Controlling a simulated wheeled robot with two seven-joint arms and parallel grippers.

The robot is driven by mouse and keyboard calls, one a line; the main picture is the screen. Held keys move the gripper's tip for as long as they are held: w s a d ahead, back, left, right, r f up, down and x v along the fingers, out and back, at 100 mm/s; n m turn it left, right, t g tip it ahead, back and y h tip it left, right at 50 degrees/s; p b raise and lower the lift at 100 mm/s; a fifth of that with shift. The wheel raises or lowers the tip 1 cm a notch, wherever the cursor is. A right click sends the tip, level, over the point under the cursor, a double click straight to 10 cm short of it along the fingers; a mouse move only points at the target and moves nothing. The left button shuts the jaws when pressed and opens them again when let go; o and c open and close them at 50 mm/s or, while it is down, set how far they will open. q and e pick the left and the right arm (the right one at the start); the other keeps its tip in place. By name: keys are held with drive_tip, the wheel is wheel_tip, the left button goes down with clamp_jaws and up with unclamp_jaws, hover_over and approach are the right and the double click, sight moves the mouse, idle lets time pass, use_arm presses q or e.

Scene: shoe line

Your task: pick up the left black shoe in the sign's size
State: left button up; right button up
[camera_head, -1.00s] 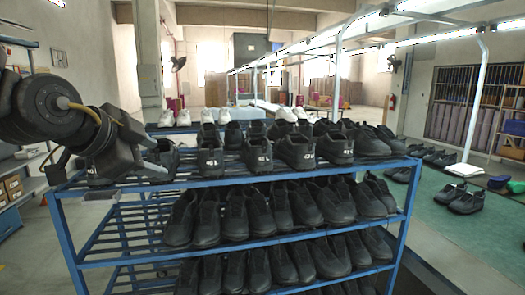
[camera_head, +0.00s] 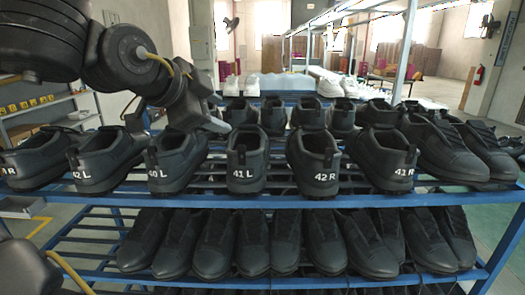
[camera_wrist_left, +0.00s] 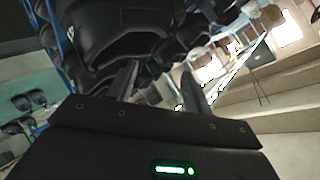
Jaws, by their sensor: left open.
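Black shoes with white heel labels stand in a row on the rack's top shelf. In the head view I read 42 L (camera_head: 95,160), 40 L (camera_head: 176,162), 41 L (camera_head: 248,162), 42 R (camera_head: 314,162) and 41 R (camera_head: 385,160). No size sign can be made out. My left gripper (camera_head: 172,118) is open and empty, above and behind the 42 L and 40 L shoes. In the left wrist view its open fingers (camera_wrist_left: 160,86) point toward a dark shoe (camera_wrist_left: 115,28), whose label is hidden. My right gripper is not in view.
The blue rack (camera_head: 120,200) has a lower shelf of unlabelled black shoes (camera_head: 270,240). More dark shoes (camera_head: 240,112) and white shoes (camera_head: 330,85) stand behind the front row. An unlabelled shoe (camera_head: 450,150) is at the right. Shelving (camera_head: 40,115) stands at the left.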

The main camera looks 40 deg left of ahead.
sight(247, 126)
use_arm(q)
drive_tip(key=shift+p+x, duration=0.5)
drive_tip(key=shift+x, duration=0.6)
drive_tip(key=x, duration=0.4)
drive_tip(key=shift+w+d+r+p, duration=0.1)
drive_tip(key=shift+p, duration=0.2)
drive_tip(key=shift+s, duration=0.25)
drive_tip(key=shift+s+r, duration=0.1)
drive_tip(key=shift+s, duration=0.1)
drive_tip(key=shift+w, duration=0.15)
drive_tip(key=p+x, duration=0.1)
drive_tip(key=x, duration=0.1)
drive_tip(key=p+x, duration=0.1)
drive_tip(key=x, duration=0.1)
drive_tip(key=shift+w+d+p, duration=0.1)
drive_tip(key=shift+w+p, duration=0.15)
drive_tip(key=shift+p, duration=0.1)
drive_tip(key=shift+w+f, duration=0.25)
drive_tip(key=shift+f, duration=0.1)
drive_tip(key=shift+c, duration=0.5)
clamp_jaws()
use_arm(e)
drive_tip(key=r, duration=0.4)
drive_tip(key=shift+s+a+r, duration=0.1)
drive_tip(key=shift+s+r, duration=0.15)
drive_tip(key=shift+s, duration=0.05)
